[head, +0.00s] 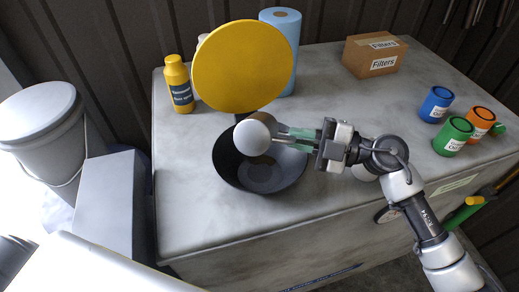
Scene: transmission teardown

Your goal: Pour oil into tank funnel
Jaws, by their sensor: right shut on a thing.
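A black funnel (228,172) sits open on top of the grey tank (190,222). Its yellow round lid (243,66) stands raised behind it. A brownish round patch shows at the bottom of the funnel. My right gripper (288,138) reaches in from the right and is shut on a pale grey, rounded container (253,133) above the funnel's back part. The fingers, with green surfaces, are at the container's right side. I cannot tell whether oil is flowing from it, and its opening is not visible. My left gripper is not in view.
Blue (436,104), orange (481,123) and green (453,136) oil cans stand at the right. A box of filters (375,55) is at the back right. A yellow bottle (178,84) and a blue roll (281,28) stand behind the funnel. A lidded bucket (42,140) is at the left.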

